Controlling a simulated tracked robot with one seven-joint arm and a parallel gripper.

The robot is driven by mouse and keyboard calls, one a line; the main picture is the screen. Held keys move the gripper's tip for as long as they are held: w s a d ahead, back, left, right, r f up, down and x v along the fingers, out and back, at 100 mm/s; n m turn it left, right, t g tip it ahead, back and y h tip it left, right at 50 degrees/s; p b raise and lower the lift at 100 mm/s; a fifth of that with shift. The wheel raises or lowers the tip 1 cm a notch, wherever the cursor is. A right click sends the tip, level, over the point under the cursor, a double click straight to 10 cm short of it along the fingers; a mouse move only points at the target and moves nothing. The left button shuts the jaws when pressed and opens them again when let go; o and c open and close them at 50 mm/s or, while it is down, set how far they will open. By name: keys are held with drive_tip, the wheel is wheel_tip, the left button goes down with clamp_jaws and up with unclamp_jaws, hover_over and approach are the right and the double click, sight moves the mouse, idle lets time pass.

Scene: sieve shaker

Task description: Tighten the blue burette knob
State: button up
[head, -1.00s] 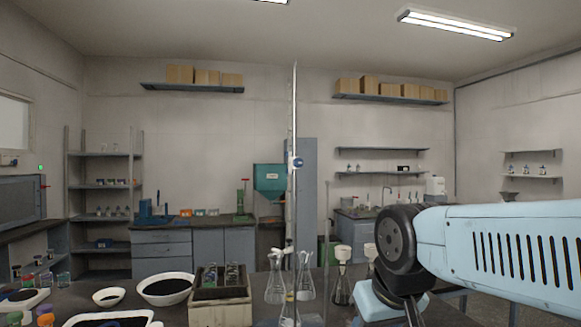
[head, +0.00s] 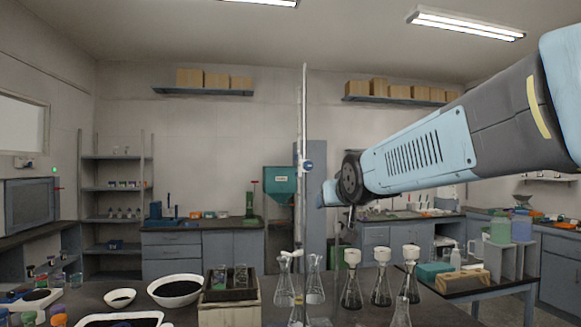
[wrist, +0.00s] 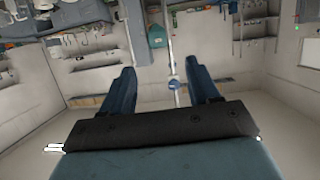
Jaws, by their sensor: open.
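The blue knob (head: 307,165) sits partway up the tall, thin upright burette (head: 303,110). In the head view, my gripper (head: 331,194) is just right of the burette and a little lower than the knob. The knob shows small in the wrist view (wrist: 174,84), in the gap between the fingers and nearer the right one. No contact is visible. The fingertips are hard to make out in the head view.
Several glass flasks (head: 350,290) with white tops stand on the bench around the burette's foot. A beige box (head: 229,314), a bowl of dark powder (head: 175,292) and small jars are to the left. A side table (head: 480,288) with containers is at right. Air around the knob looks clear.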

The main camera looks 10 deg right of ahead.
sight(308, 165)
drive_tip(key=w+r+t, duration=0.4)
drive_tip(key=w+r, duration=0.4)
drive_tip(key=w, duration=1.3)
drive_tip(key=shift+w+a+r, duration=0.15)
drive_tip(key=shift+a+r, duration=0.05)
drive_tip(key=shift+a, duration=0.15)
drive_tip(key=c, duration=1)
